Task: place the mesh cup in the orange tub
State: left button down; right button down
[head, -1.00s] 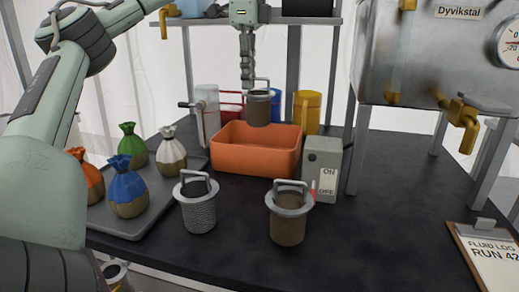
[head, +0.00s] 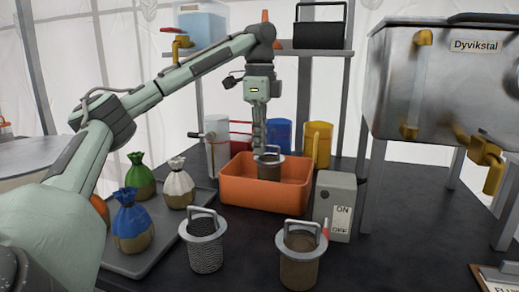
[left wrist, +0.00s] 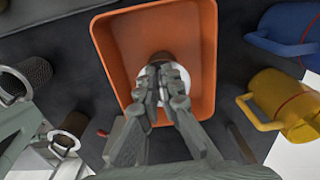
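The orange tub (head: 262,197) stands at mid-table; it also fills the middle of the left wrist view (left wrist: 207,60). A brown-sided cup (head: 270,160) with a grey rim and handle is within the tub's walls, its lower part hidden by the front wall. My left gripper (head: 260,143) points down over it, fingers together at its handle, and seems shut on it. In the left wrist view the fingers (left wrist: 165,80) cover much of the cup's pale rim. I cannot tell whether the cup touches the tub floor. My right gripper is not in view.
A cup with clear grey mesh (head: 205,250) and another brownish cup (head: 298,262) stand in front. A grey switch box (head: 335,205) is right of the tub; yellow (head: 318,145) and blue (head: 278,135) jugs are behind. Tied sacks sit on a grey tray (head: 150,258) at left.

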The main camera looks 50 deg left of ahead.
pick_arm(q)
jog(key=shift+f, duration=0.7)
jog(key=c, duration=1.7)
grip_release()
jog(key=shift+f, duration=0.1)
notch_tip(320, 180, up, 12)
jog(key=shift+r, duration=0.1)
